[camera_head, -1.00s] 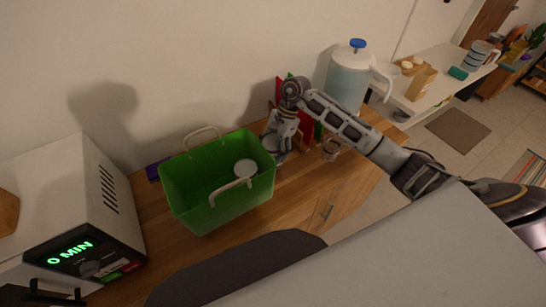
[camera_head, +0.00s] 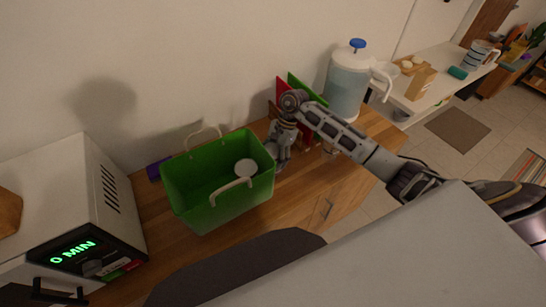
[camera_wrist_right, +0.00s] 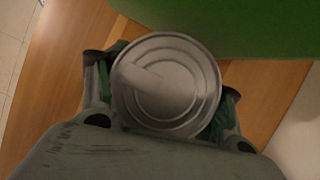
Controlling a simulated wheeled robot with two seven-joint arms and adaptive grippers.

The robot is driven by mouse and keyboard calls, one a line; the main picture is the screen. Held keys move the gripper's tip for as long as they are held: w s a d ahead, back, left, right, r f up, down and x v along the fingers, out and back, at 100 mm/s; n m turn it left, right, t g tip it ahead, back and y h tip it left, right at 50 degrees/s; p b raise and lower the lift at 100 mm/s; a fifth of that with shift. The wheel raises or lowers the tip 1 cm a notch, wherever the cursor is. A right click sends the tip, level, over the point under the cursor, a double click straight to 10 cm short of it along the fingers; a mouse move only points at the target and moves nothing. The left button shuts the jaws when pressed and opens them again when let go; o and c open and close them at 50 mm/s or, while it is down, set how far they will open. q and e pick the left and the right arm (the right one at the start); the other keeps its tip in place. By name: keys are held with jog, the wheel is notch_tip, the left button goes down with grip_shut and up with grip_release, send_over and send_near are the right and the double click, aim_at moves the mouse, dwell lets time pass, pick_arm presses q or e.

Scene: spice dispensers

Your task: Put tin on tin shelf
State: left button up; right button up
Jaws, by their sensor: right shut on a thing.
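A round metal tin (camera_wrist_right: 166,84) is seen end-on in the right wrist view, between the two fingers of my right gripper. My right gripper (camera_head: 280,158) is shut on it, close beside the right side of the green basket and low over the wooden counter. In the head view the gripper mostly hides this tin. Another pale round-topped tin (camera_head: 245,169) is inside the green basket (camera_head: 205,205). I cannot make out a tin shelf for certain. My left gripper is not in view.
Red and green boards (camera_head: 305,90) stand behind my right gripper. A blue-lidded jug (camera_head: 347,85) is at the counter's back right. A white microwave (camera_head: 75,200) stands left of the basket. The counter right of the gripper has some free room (camera_head: 310,180).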

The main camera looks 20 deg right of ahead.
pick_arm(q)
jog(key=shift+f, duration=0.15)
pick_arm(e)
jog(key=o, duration=1.4)
jog(key=shift+r, duration=0.2)
pick_arm(q)
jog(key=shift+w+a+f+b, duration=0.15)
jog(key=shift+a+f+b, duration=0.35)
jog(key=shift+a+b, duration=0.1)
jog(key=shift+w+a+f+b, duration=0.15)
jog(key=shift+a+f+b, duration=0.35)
jog(key=shift+b, duration=0.1)
pick_arm(e)
jog(key=shift+v, duration=5.9)
